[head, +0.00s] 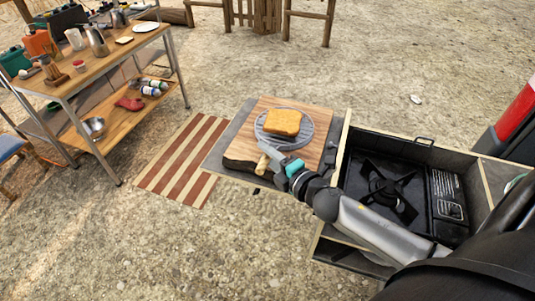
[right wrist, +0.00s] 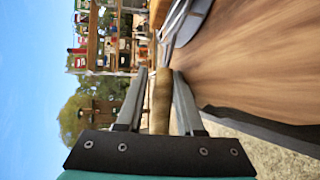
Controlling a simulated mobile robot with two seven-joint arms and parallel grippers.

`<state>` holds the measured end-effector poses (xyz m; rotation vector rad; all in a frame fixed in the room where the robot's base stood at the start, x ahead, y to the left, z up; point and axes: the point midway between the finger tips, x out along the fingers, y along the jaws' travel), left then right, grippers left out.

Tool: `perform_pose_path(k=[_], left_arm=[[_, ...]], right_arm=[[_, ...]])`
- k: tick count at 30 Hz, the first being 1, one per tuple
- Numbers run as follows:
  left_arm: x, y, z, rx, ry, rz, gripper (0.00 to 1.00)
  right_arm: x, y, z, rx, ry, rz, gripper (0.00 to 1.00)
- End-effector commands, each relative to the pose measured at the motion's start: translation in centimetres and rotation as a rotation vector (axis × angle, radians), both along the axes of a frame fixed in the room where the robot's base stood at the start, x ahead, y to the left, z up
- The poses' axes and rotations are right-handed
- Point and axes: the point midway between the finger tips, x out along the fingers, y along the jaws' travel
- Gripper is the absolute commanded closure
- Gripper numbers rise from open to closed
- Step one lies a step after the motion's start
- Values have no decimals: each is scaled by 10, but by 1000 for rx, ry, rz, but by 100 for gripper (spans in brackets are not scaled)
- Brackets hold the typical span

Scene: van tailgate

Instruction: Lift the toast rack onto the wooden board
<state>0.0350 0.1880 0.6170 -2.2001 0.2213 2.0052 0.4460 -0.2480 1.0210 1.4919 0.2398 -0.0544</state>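The toast rack (head: 312,125) is a round grey wire piece with a wooden handle (head: 263,164) and a slice of toast (head: 284,122) on it. In the head view it lies over the wooden board (head: 262,110); I cannot tell whether it touches the board all round. My right gripper (head: 272,156) is at the board's near edge, its fingers closed on either side of the handle. The right wrist view shows the handle (right wrist: 160,105) between the two fingers, with part of the rack (right wrist: 178,22) beyond. My left gripper is out of view.
A black camp stove (head: 385,190) sits in a box to the right of the board. A striped mat (head: 185,160) lies on the ground to the left. A two-level table (head: 110,65) with jugs and a bowl stands at the upper left. Open gravel lies between.

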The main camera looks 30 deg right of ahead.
Motion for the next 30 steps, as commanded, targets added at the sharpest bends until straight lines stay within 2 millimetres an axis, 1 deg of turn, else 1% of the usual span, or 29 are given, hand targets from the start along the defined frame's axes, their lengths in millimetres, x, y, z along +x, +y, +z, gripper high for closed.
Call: perform_pose_path(k=[1,5,6,23,26,30], left_arm=[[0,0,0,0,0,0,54],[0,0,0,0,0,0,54],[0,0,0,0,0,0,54],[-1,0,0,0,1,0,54],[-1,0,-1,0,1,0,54],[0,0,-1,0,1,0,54]], right_arm=[[0,0,0,0,1,0,55],[0,0,-2,0,3,0,40],[-1,0,-2,0,4,-1,39],[-5,0,-8,3,18,-2,39],[-11,-1,-7,3,18,-2,39],[-26,-2,-4,3,17,-1,39]])
